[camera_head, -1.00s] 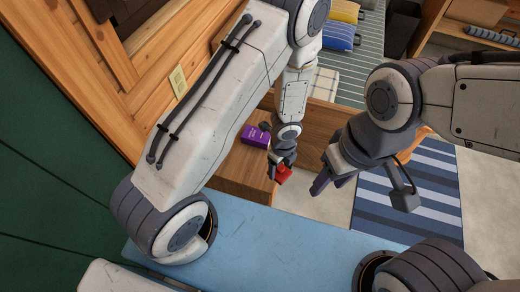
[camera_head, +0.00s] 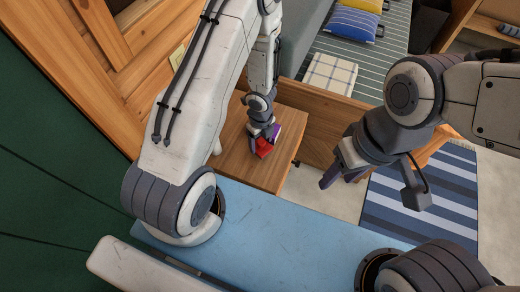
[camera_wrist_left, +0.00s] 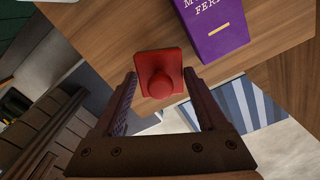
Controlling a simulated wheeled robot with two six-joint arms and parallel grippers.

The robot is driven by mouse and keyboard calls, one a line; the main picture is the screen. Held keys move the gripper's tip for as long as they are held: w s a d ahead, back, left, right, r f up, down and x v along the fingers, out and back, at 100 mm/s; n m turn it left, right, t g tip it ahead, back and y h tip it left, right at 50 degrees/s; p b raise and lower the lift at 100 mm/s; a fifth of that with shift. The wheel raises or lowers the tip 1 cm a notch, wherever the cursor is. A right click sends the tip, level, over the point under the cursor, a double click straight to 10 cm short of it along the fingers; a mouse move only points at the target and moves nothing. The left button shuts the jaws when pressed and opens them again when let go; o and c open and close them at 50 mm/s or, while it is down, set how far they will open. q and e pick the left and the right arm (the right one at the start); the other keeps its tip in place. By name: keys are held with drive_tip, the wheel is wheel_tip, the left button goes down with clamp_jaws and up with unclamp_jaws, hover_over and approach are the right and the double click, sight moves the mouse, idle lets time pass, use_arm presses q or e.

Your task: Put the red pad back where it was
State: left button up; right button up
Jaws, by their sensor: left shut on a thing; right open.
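The red pad (camera_head: 264,148) has a round knob on its face, which shows in the left wrist view (camera_wrist_left: 158,75). My left gripper (camera_head: 262,136) is shut on the red pad, with one finger on each side of it. The pad is over the top of a small wooden cabinet (camera_head: 238,159), near a purple box (camera_head: 276,131). I cannot tell whether the pad touches the wood. My right gripper (camera_head: 340,177) is open and empty, out to the right over the floor.
The purple box with pale lettering also shows beside the pad in the left wrist view (camera_wrist_left: 215,30). A bed with a wooden side board (camera_head: 320,127) stands behind the cabinet. A striped blue rug (camera_head: 425,205) lies at the right. The cabinet's front left top is bare.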

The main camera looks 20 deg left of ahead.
sight(260, 148)
use_arm(q)
drive_tip(key=shift+a+f+b, duration=0.2)
drive_tip(key=shift+f+b, duration=0.25)
drive_tip(key=shift+f, duration=0.05)
drive_tip(key=shift+f+b, duration=1.75)
drive_tip(key=o, duration=1.1)
drive_tip(key=shift+r, duration=0.1)
